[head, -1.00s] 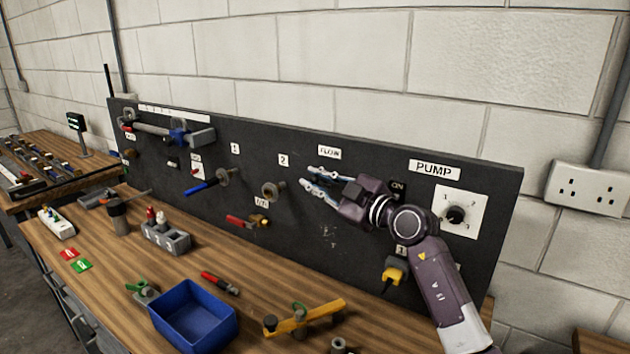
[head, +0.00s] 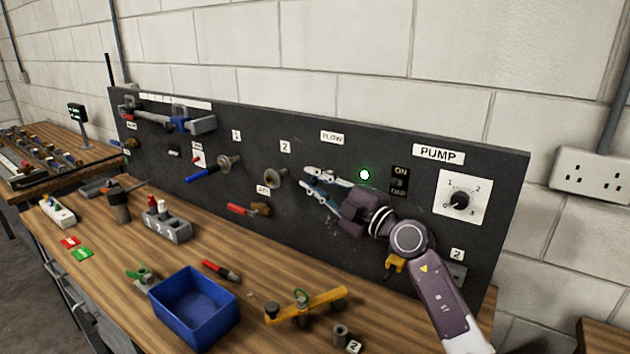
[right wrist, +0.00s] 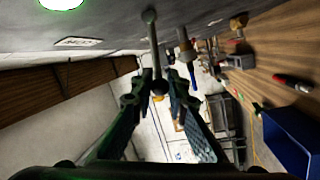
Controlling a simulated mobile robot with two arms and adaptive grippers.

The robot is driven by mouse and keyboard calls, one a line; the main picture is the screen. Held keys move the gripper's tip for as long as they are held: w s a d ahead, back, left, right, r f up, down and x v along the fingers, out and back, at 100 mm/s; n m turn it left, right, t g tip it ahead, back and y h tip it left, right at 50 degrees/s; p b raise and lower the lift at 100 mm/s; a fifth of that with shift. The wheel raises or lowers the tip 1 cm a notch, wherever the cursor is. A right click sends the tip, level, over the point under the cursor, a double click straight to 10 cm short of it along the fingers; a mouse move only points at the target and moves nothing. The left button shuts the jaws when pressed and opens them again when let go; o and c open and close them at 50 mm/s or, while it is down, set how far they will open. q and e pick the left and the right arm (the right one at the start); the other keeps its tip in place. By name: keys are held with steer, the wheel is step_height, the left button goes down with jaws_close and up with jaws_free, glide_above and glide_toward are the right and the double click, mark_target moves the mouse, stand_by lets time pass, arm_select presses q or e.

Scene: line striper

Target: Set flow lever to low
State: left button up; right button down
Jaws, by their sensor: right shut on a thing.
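The flow lever (right wrist: 153,45) shows in the right wrist view as a thin grey rod with a round knob at its end. It runs from the dark panel down between my fingers. My right gripper (head: 312,185) is in front of the panel, below the FLOW label (head: 332,138). In the right wrist view its fingers (right wrist: 159,82) are closed on the rod near the knob. In the head view the fingers mostly hide the lever. No low or high marking is readable. My left gripper is not in view.
A lit green lamp (head: 364,175), an ON/OFF switch (head: 400,181) and the PUMP dial (head: 460,200) are right of the lever. Valve 2 (head: 275,178) is close on the left. A blue bin (head: 195,310) and a yellow-handled tool (head: 305,308) lie on the bench (head: 130,290) below.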

steer(key=shift+f+n+y+b, duration=0.4)
steer(key=shift+f+n+b, duration=0.3)
steer(key=shift+n, duration=0.2)
steer(key=shift+r, duration=0.1)
steer(key=c, duration=1.9)
jaws_free()
steer(key=v, duration=1.2)
steer(key=shift+s, duration=0.1)
steer(key=shift+c, duration=0.4)
